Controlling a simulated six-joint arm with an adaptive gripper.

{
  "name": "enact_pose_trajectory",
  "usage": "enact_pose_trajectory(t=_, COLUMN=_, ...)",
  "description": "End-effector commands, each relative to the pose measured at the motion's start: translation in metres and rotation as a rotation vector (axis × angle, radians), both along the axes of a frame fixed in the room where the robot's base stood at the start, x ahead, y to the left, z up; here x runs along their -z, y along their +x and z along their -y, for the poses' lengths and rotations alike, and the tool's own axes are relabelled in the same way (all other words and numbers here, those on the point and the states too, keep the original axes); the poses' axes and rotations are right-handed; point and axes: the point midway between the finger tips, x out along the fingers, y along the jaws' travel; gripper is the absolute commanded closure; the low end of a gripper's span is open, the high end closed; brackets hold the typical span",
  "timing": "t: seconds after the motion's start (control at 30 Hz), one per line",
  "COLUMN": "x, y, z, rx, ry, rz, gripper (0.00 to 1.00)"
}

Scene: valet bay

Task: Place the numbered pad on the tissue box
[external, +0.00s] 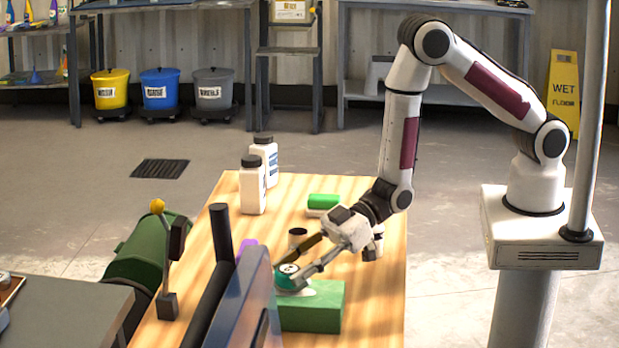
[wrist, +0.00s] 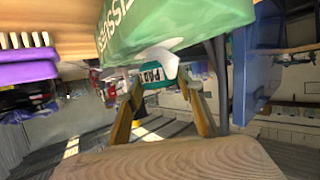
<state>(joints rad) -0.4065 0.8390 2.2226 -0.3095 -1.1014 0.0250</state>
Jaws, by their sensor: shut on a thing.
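The numbered pad (external: 290,279) is teal with a pale round face in the external view. In the wrist view the pad (wrist: 152,76) shows a white label with dark lettering that seems to begin "PAD". My gripper (external: 287,270) is shut on it. In the wrist view the fingers of my gripper (wrist: 163,84) lie on either side of it. The green tissue box (external: 312,312) stands on the wooden table, with the pad at the left end of its top. The tissue box (wrist: 180,22) with its white tissue also shows in the wrist view. I cannot tell whether pad and box touch.
White bottles (external: 252,190) stand at the table's back left. A blue panel (external: 247,295) rises close on the left. A purple brush (wrist: 25,72) shows in the wrist view.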

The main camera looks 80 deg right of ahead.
Motion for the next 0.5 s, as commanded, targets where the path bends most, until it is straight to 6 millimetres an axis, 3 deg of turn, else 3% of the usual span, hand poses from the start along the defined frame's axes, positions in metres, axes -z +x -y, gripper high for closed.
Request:
enact_pose_trajectory(t=0.2, x=0.0128, y=0.0001, z=0.0001, rx=0.0, ry=0.0, rz=0.0, gripper=0.77)
enact_pose_trajectory(t=0.5, x=0.0132, y=0.0001, z=0.0001, rx=0.0, ry=0.001, rz=0.001, gripper=0.77)
